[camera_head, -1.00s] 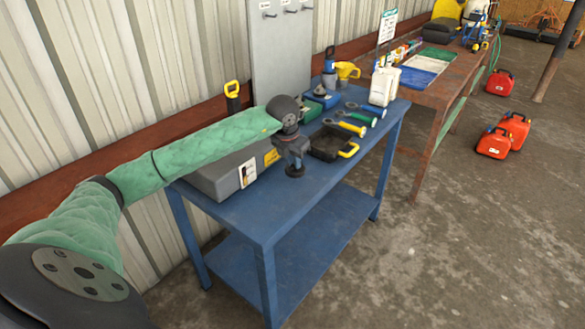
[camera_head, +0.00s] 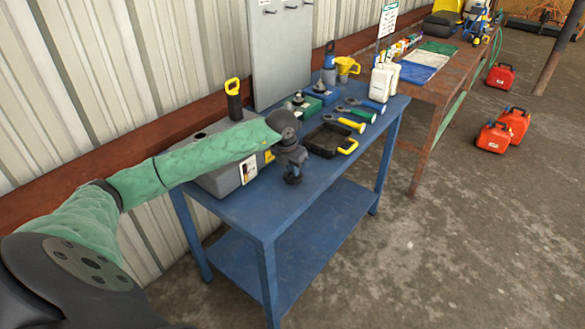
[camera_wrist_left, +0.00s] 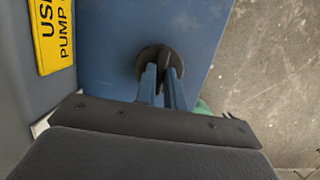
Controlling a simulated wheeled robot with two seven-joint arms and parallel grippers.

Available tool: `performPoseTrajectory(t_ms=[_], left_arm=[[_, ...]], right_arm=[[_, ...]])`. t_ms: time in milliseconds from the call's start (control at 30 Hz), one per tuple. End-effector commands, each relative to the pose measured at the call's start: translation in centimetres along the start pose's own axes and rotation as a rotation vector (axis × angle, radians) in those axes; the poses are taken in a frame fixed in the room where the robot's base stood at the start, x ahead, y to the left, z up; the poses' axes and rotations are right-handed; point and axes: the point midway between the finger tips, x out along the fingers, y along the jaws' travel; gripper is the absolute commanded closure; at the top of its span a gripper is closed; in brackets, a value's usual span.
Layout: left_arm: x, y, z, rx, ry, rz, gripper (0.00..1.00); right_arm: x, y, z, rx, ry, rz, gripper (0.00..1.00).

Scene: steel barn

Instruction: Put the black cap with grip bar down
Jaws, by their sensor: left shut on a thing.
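My left gripper (camera_head: 292,172) hangs over the near part of the blue workbench (camera_head: 265,215), pointing down. It is shut on the black cap with grip bar (camera_head: 293,181), which shows as a small dark shape under the fingers. In the left wrist view the cap (camera_wrist_left: 146,62) is a round black disc, and the fingers (camera_wrist_left: 163,82) close on its upright bar. Blue bench top shows around the disc. I cannot tell whether the cap touches the bench. My right gripper is not in view.
A grey case with a yellow label (camera_head: 222,180) stands left of the gripper. Yellow-ended tools (camera_head: 350,125) and white jugs (camera_head: 380,85) are farther back. The bench's near right corner is bare.

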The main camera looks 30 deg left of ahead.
Motion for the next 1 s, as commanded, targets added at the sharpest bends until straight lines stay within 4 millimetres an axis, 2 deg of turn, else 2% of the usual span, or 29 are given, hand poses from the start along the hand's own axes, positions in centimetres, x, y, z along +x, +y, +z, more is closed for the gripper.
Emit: performPoseTrajectory(t_ms=[167,200,267,300,733,867,933,1000], left_arm=[[0.2,0.0,-0.1,0.0,0.0,0.0,1.0],[0.1,0.0,0.0,0.0,0.0,0.0,0.81],[0.1,0.0,0.0,0.0,0.0,0.0,0.7],[0.1,0.0,0.0,0.0,0.0,0.0,0.67],[-0.1,0.0,0.0,0.0,0.0,0.0,0.67],[-0.8,0.1,0.0,0.001,0.0,0.001,0.67],[-1.5,0.0,0.0,0.001,-0.001,0.001,0.67],[-2.3,0.0,0.0,0.001,-0.002,0.001,0.67]], right_arm=[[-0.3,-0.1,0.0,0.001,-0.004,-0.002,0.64],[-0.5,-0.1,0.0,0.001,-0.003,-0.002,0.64],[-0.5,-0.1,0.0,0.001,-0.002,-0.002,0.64],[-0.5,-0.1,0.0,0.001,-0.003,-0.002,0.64],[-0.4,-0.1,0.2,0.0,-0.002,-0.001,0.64],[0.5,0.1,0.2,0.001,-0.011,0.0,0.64],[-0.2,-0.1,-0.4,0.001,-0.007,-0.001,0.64],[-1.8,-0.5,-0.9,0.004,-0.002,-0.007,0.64]])
